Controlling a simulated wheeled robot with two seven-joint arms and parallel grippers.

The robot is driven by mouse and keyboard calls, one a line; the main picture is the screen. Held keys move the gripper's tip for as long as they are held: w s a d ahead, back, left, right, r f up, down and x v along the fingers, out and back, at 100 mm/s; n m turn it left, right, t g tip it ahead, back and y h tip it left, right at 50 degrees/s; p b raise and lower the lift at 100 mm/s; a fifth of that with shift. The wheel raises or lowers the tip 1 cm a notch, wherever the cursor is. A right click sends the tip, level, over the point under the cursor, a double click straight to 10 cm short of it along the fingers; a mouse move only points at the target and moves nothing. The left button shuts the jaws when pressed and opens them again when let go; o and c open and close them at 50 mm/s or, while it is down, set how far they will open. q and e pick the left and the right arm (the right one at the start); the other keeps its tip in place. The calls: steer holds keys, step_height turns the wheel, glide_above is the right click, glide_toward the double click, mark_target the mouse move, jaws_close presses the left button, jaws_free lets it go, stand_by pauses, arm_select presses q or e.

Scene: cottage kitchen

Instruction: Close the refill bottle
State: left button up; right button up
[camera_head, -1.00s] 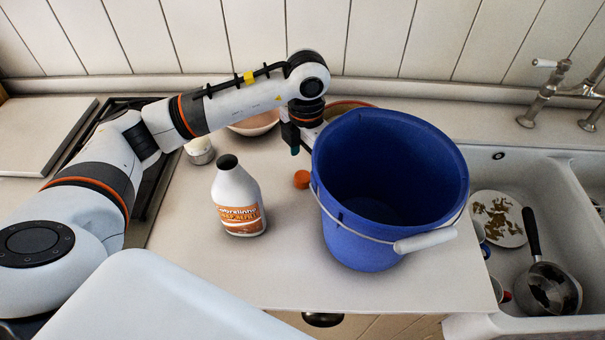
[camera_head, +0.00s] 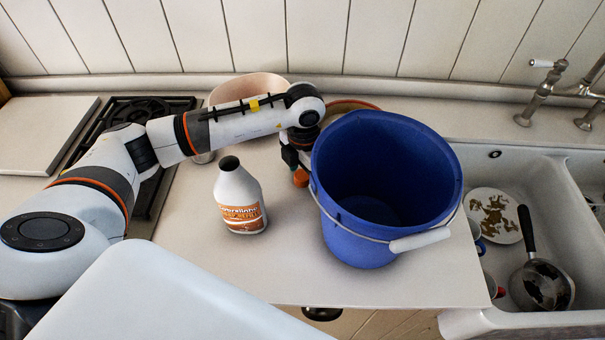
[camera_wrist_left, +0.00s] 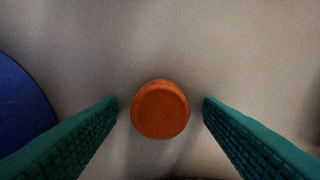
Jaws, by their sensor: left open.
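The refill bottle (camera_head: 240,197) is white with an orange label and stands upright on the counter, its dark mouth uncapped. An orange cap (camera_head: 300,177) lies on the counter between the bottle and the blue bucket. My left gripper (camera_head: 296,171) is low over the cap, partly hidden behind it and beside the bucket. In the left wrist view the cap (camera_wrist_left: 160,109) sits between the two green fingertips (camera_wrist_left: 160,104), with a gap on each side. The left gripper is open and holds nothing. My right gripper is not in view.
A blue bucket (camera_head: 343,225) with a white-handled bail stands close on the right of my left gripper. A pinkish bowl (camera_head: 247,86) and another bowl (camera_head: 352,104) are behind the arm. A sink (camera_head: 480,165) with dishes is at right. The counter in front of the bottle is clear.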

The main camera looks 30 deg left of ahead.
mark_target(303, 174)
arm_select(q)
steer(key=shift+c, duration=0.2)
steer(key=c, duration=1)
steer(key=shift+r, duration=0.1)
steer(key=shift+r+b, duration=1)
steer(key=shift+r, duration=7.95)
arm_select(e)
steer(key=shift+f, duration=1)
